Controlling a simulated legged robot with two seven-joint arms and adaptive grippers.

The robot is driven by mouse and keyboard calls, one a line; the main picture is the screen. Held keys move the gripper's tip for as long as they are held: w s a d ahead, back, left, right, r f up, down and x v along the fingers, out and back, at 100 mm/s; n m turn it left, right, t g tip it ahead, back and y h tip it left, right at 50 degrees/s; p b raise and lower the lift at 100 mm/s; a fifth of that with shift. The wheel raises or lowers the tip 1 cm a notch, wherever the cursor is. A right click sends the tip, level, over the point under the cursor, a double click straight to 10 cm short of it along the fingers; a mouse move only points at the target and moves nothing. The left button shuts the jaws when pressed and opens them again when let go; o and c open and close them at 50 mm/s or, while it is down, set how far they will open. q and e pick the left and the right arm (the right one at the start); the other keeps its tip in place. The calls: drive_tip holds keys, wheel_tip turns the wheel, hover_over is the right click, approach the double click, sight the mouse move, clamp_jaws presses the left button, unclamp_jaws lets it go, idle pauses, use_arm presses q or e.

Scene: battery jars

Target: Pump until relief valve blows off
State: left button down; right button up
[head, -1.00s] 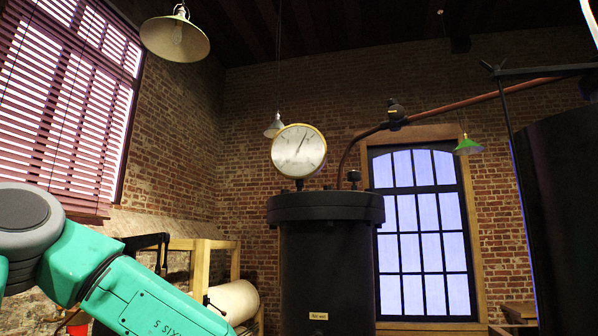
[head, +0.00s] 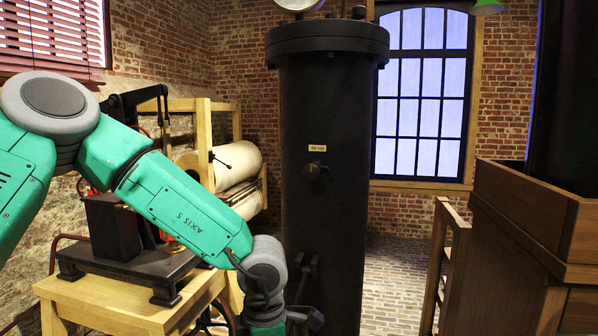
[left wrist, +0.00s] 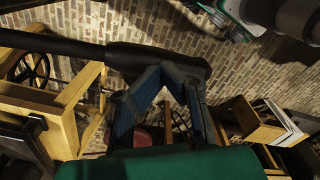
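The black hand pump (head: 125,265) stands on a wooden table at the left of the head view, its lever (head: 132,103) raised at the top. My green left arm passes in front of it and hides part of it. The tall black tank (head: 325,120) stands upright in the middle, its gauge (head: 300,4) cut off by the top edge. Contact is unclear. My right gripper is not in view.
The pump's wooden table (head: 110,300) is at the lower left. White rolls (head: 225,165) sit in a wooden rack behind it. A wooden cabinet (head: 520,250) fills the lower right. Brick floor (head: 392,270) is open between the tank and the cabinet.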

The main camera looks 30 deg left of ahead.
use_arm(q)
wheel_tip(320, 180, up, 7)
drive_tip(key=p, duration=0.4)
drive_tip(key=shift+d+p, duration=0.1)
drive_tip(key=shift+p, duration=0.25)
wheel_tip(320, 180, up, 8)
drive_tip(key=shift+b, duration=0.3)
drive_tip(key=shift+f, duration=0.15)
drive_tip(key=shift+f, duration=0.1)
